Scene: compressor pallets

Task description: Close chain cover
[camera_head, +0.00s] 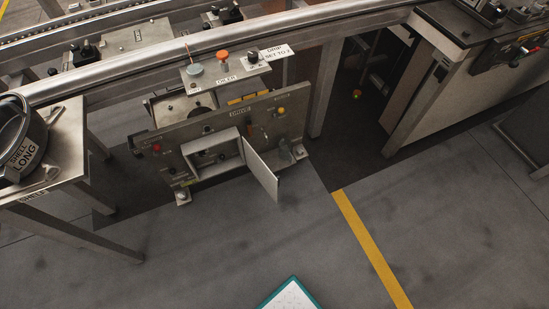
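The chain cover appears to be the small light-grey hinged door (261,173) on the front of the drive unit (240,128), marked "DRIVE". The door stands open, swung outward from the right side of a square box opening (212,156). The opening is uncovered and its inside is dark, with small parts that I cannot make out. No label on the door can be read. My gripper is not in view.
A shelf with knobs (225,72) sits above the drive unit, below the conveyor rail (150,62).

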